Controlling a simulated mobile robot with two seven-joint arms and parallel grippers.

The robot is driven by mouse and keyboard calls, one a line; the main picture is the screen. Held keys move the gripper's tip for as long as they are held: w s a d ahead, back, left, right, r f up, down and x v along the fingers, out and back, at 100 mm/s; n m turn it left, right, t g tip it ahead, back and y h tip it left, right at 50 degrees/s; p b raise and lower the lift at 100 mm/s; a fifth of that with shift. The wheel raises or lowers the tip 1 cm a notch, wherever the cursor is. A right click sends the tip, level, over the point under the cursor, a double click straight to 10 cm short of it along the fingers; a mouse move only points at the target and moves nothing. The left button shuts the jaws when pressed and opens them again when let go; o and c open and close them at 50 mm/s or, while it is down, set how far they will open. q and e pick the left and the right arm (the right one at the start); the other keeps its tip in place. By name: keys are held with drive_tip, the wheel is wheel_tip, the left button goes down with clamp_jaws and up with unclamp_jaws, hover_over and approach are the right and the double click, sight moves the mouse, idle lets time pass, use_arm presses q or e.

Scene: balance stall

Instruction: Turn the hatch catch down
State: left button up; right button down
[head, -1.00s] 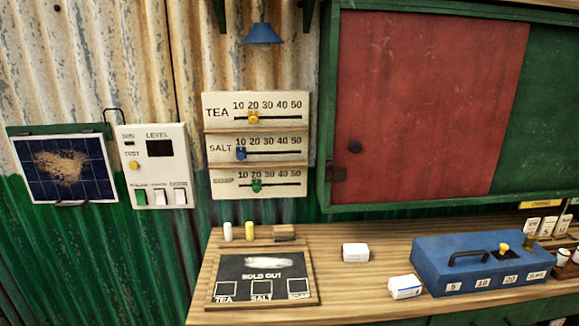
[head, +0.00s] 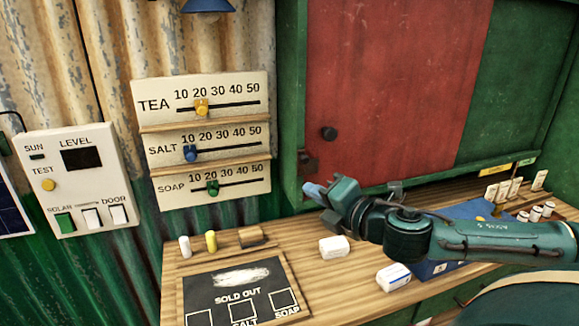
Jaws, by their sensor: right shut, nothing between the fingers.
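The hatch is a red sliding panel (head: 385,90) in a green frame. A dark rusty catch (head: 308,162) sits at its lower left, on the frame's left edge. It is too small to tell clearly which way its lever points. A round dark knob (head: 329,133) is on the panel just above and right of the catch. My right gripper (head: 314,192) comes in from the right and is shut and empty. Its fingertips show just below the catch, apparently apart from it. My left gripper is not in view.
The wooden counter (head: 320,285) below carries a chalkboard (head: 238,275), white boxes (head: 334,247) and a blue cash box (head: 465,210) partly behind my right arm. Price sliders (head: 205,140) and a switch panel (head: 78,180) are on the wall at left.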

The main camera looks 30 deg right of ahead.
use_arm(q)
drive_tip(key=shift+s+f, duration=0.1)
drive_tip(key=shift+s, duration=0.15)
use_arm(e)
drive_tip(key=shift+s, duration=0.1)
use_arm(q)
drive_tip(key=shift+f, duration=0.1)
use_arm(e)
drive_tip(key=shift+w, duration=0.2)
use_arm(q)
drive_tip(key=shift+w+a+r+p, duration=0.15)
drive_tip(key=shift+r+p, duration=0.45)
drive_tip(key=shift+p, duration=0.6)
use_arm(e)
drive_tip(key=w+d, duration=0.3)
drive_tip(key=w, duration=0.5)
drive_tip(key=shift+w, duration=0.35)
